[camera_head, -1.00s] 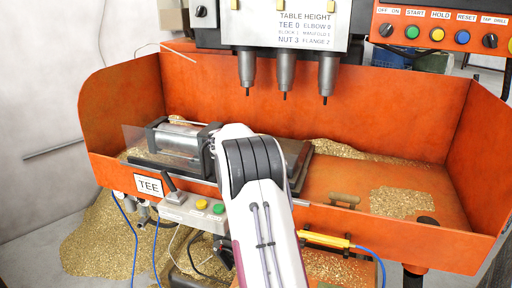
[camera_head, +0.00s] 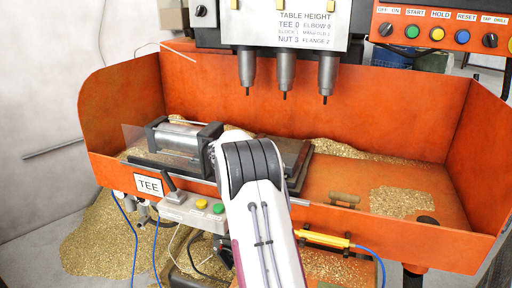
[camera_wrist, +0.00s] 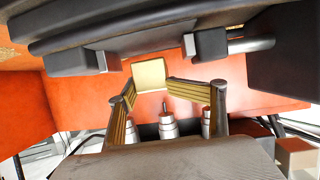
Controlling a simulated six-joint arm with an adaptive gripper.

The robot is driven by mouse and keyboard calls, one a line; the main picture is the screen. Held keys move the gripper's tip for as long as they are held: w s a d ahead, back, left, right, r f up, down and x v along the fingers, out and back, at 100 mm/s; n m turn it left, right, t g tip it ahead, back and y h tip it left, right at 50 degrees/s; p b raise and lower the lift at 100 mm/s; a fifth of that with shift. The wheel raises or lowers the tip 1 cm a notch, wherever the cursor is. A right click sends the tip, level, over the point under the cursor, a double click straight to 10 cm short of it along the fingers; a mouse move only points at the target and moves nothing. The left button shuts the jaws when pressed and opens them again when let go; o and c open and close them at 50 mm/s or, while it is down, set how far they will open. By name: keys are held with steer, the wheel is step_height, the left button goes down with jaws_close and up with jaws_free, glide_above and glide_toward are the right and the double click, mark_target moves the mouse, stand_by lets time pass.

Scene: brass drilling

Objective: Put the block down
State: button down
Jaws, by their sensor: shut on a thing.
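The block (camera_wrist: 150,73) shows in the wrist view as a pale brass square face. My gripper (camera_wrist: 150,88) is shut on it, with the two ribbed brass-coloured fingers at its left and right sides. Dark vise parts (camera_wrist: 210,43) are close by at the top of the wrist view. In the head view my arm covers the gripper and the block, over the vise (camera_head: 185,138) on the orange tray. I cannot tell whether the block touches anything below it.
Several drill spindles (camera_head: 285,70) hang above and behind the vise. The orange tray (camera_head: 370,115) has high walls. A control box (camera_head: 195,211) is at the front.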

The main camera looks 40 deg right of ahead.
steer(key=shift+f, duration=0.2)
steer(key=c, duration=0.7)
jaws_free()
steer(key=shift+f, duration=0.1)
steer(key=shift+r, duration=0.7)
steer(key=v, duration=1.2)
steer(key=shift+w, duration=0.1)
